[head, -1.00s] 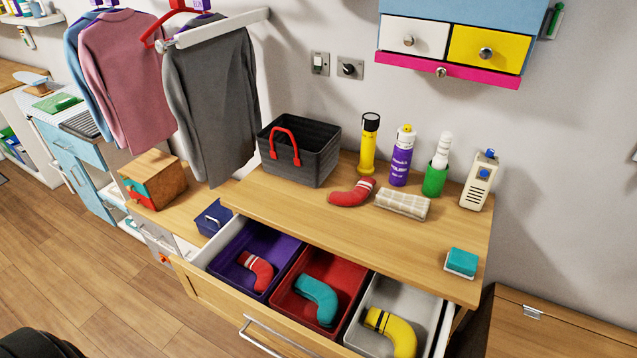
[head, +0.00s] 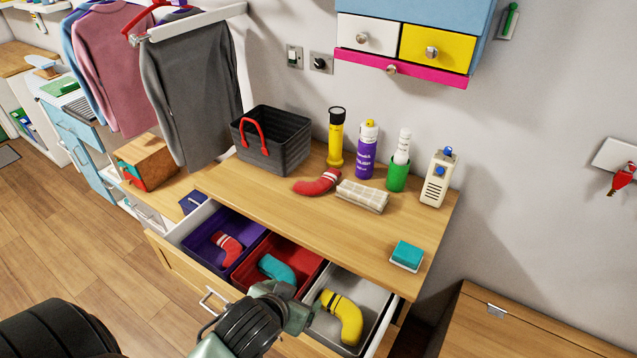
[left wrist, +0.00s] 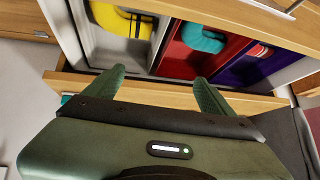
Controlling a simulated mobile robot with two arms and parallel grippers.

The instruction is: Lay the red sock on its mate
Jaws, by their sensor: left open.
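One red sock (head: 317,183) with white stripes lies on the wooden top, in front of the dark basket. Its mate, another red striped sock (head: 229,248), lies in the purple compartment (head: 202,238) of the open drawer; it also shows in the left wrist view (left wrist: 258,50). My left gripper (head: 287,302) is over the drawer's front side, near the red and grey compartments. In the left wrist view its fingers (left wrist: 160,86) are apart with nothing between them. It is clear of both red socks. My right gripper is out of view.
A teal sock (head: 277,268) is in the red compartment and a yellow sock (head: 342,315) in the grey one. A folded cloth (head: 362,196), bottles and the basket (head: 271,140) stand near the counter sock. A teal sponge (head: 407,254) is at right. The counter's front middle is clear.

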